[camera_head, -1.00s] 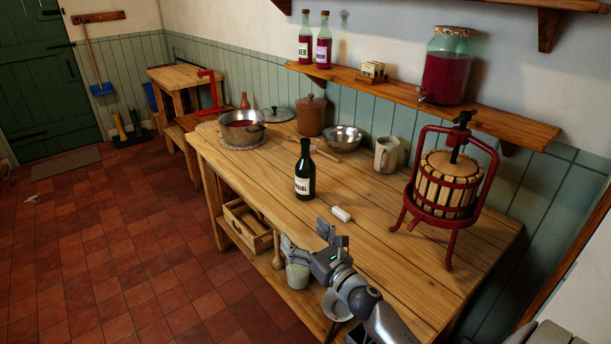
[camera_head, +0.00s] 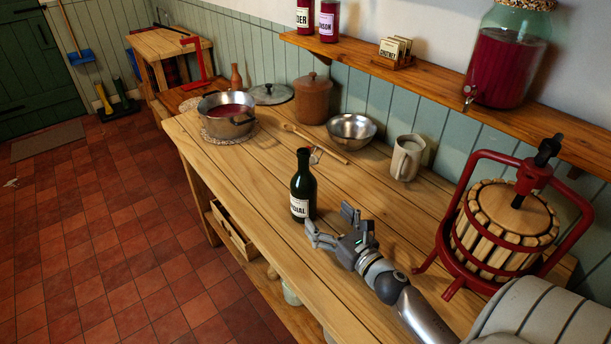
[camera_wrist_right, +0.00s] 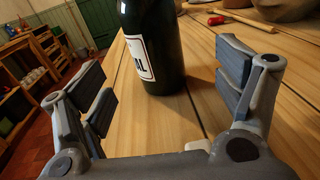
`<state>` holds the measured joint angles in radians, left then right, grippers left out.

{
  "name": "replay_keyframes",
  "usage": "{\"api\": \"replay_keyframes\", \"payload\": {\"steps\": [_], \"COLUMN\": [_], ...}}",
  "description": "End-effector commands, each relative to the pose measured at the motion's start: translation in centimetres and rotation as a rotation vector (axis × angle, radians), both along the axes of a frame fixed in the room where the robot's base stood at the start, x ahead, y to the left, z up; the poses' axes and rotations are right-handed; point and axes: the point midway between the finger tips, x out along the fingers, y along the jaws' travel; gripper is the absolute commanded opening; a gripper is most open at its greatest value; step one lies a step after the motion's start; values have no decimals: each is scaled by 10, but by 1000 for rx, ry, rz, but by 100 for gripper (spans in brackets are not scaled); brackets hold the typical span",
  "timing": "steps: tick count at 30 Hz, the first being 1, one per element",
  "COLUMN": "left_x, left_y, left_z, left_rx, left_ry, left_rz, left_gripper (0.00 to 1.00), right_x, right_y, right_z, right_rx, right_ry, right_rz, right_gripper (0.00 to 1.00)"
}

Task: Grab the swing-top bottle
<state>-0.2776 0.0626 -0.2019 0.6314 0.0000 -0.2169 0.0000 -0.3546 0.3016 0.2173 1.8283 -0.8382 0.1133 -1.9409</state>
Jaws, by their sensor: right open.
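The swing-top bottle (camera_head: 303,187) is dark green with a white label and stands upright on the wooden table (camera_head: 260,220). My right gripper (camera_head: 328,224) is open just in front of the bottle, to its lower right in the head view. In the right wrist view the bottle (camera_wrist_right: 152,45) stands beyond the open fingers of the right gripper (camera_wrist_right: 165,95), roughly centred between them and apart from both. Its top is cut off there. My left gripper is not in view.
A red fruit press (camera_head: 500,225) stands to the right of my right arm. Behind the bottle are a wooden spoon (camera_head: 318,146), a steel bowl (camera_head: 352,130) and a mug (camera_head: 407,158). A pot (camera_head: 228,115) stands at the far left. Bare tabletop surrounds the bottle.

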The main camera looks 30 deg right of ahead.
Motion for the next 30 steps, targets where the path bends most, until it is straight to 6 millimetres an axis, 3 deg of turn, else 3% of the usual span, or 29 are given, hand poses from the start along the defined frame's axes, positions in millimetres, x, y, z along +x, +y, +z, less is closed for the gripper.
{"api": "replay_keyframes", "payload": {"steps": [4, 10, 14, 17, 24, 30], "left_x": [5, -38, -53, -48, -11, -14], "left_y": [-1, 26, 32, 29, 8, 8], "left_z": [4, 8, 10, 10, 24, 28], "left_rx": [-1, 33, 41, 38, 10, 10], "left_ry": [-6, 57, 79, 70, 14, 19], "left_rz": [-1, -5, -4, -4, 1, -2], "left_gripper": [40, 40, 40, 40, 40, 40], "right_x": [12, 40, 52, 56, 79, 102], "right_y": [-1, -1, -1, -1, -1, -1], "right_z": [2, 2, 1, 1, 6, 5], "right_rx": [-3, -3, -4, -3, -1, -1], "right_ry": [-2, -2, -1, -1, -1, -1], "right_rz": [-1, -1, -1, -1, -2, -1], "right_gripper": [87, 87, 87, 87, 87, 87]}}
